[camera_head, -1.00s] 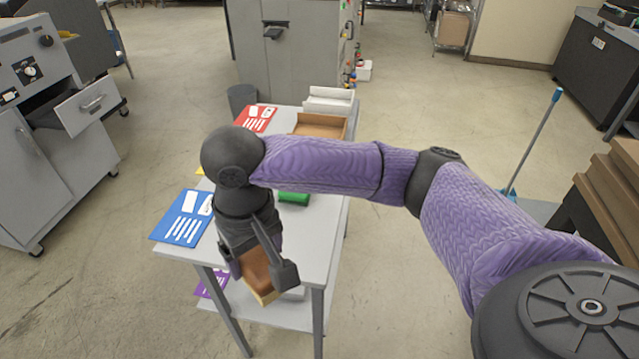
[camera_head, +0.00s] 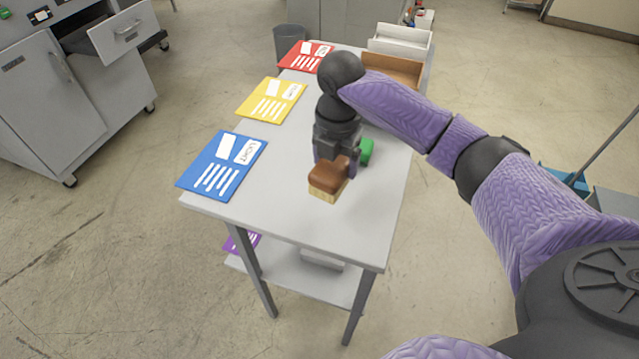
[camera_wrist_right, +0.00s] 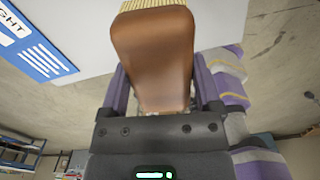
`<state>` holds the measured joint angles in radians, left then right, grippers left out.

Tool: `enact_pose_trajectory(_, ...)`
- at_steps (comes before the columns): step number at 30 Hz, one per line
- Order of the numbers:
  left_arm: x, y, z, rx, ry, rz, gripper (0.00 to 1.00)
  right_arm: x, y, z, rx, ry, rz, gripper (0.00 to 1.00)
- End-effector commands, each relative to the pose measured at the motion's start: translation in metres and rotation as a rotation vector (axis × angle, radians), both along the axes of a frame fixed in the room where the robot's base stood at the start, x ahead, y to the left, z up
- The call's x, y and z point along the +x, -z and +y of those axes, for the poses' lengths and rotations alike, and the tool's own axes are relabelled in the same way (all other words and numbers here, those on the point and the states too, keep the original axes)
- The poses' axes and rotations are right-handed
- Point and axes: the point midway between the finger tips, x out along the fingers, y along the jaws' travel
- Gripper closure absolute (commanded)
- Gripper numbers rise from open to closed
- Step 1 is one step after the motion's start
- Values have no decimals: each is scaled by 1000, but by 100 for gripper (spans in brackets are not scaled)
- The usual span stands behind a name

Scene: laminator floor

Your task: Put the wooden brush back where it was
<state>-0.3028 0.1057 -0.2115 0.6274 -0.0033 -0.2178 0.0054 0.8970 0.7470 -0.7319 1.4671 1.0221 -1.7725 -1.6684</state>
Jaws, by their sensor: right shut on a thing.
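The wooden brush (camera_head: 331,178) has a brown wooden back and pale bristles that point down. My right gripper (camera_head: 333,166) is shut on it, over the grey table (camera_head: 300,225). I cannot tell whether the bristles touch the tabletop. In the right wrist view the brush (camera_wrist_right: 155,55) fills the space between the two fingers of the gripper (camera_wrist_right: 155,95), with its bristles at the top edge. A green object (camera_head: 367,151) is on the table just behind and right of the gripper, partly hidden by it. My left gripper is not in view.
Blue (camera_head: 222,166), yellow (camera_head: 271,100) and red (camera_head: 305,57) cards lie along the table's left edge. A brown open tray (camera_head: 392,70) and a white tray (camera_head: 400,40) stand at the far end. The near part of the tabletop is clear. A lower shelf (camera_head: 300,277) is underneath.

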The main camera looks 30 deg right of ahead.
Motion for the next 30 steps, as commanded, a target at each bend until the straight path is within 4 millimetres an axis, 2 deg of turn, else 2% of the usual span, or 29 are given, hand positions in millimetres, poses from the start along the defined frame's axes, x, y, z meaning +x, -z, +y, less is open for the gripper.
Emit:
enact_pose_trajectory(3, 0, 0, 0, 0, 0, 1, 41, 5, -8, -6, -1, -131, 0, 100)
enact_pose_trajectory(5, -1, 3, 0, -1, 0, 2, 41, 6, -4, -7, -1, -160, 1, 100)
enact_pose_trajectory(18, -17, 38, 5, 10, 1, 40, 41, 5, 90, -7, -1, -169, 5, 100)
enact_pose_trajectory(29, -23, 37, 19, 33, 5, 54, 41, 6, 94, -7, -2, -169, 1, 100)
enact_pose_trajectory(30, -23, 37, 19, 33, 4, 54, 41, 6, 94, -7, -2, -169, 1, 10)
